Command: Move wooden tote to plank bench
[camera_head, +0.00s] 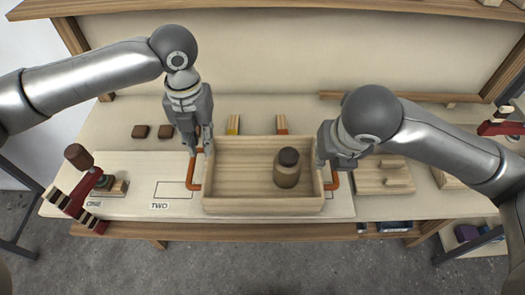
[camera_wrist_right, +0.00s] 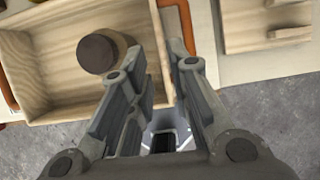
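The wooden tote (camera_head: 226,204) is an open pale box with an orange handle at each end. It sits level on a pale board on the wooden bench top (camera_head: 290,231). A brown jar with a dark lid (camera_head: 287,168) stands inside it; it also shows in the right wrist view (camera_wrist_right: 103,52). My left gripper (camera_head: 199,149) points down at the tote's left end, its fingers apart around the left handle. My right gripper (camera_head: 326,163) is at the right end. In the right wrist view its fingers (camera_wrist_right: 157,55) are apart, with the tote's right wall between them.
A red clamp-like tool (camera_head: 75,195) stands at the left by labelled outlines. A wooden board with bars (camera_head: 385,178) lies close to the tote's right. A wooden shelf edge (camera_head: 260,5) runs along the back.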

